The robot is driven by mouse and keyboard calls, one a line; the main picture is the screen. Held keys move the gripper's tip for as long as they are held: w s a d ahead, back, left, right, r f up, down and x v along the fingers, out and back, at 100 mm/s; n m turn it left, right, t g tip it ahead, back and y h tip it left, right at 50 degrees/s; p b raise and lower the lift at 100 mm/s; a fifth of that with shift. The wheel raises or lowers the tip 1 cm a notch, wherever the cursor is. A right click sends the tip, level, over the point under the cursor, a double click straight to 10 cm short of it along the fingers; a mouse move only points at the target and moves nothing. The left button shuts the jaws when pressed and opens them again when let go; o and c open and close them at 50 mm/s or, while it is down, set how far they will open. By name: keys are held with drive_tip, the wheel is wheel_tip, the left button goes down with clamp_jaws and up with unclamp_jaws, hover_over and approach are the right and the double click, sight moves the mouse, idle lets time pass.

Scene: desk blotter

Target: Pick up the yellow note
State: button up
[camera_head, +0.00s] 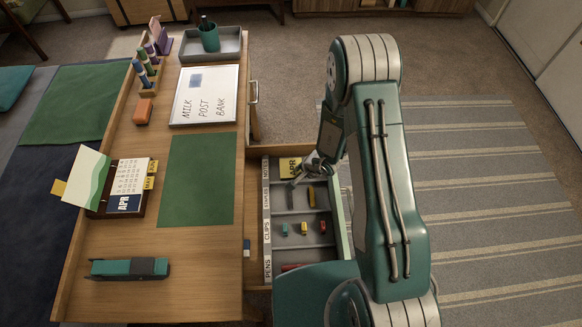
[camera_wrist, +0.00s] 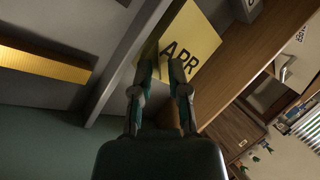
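The yellow note (camera_head: 288,165), marked APR, lies in the far compartment of the open drawer (camera_head: 267,225). In the wrist view the note (camera_wrist: 198,38) shows just beyond and between my fingertips, its lower part partly hidden by them. My gripper (camera_head: 302,178) is at the note's near right side in the head view. In the wrist view my gripper (camera_wrist: 161,72) has its two fingers apart, with nothing visibly clamped. I cannot tell whether a fingertip touches the note.
Drawer walls stand close around my gripper. On the desk are a green blotter (camera_head: 197,180), a whiteboard (camera_head: 205,95), a calendar (camera_head: 128,178) and a stapler (camera_head: 128,268).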

clamp_jaws()
idle(0.3)
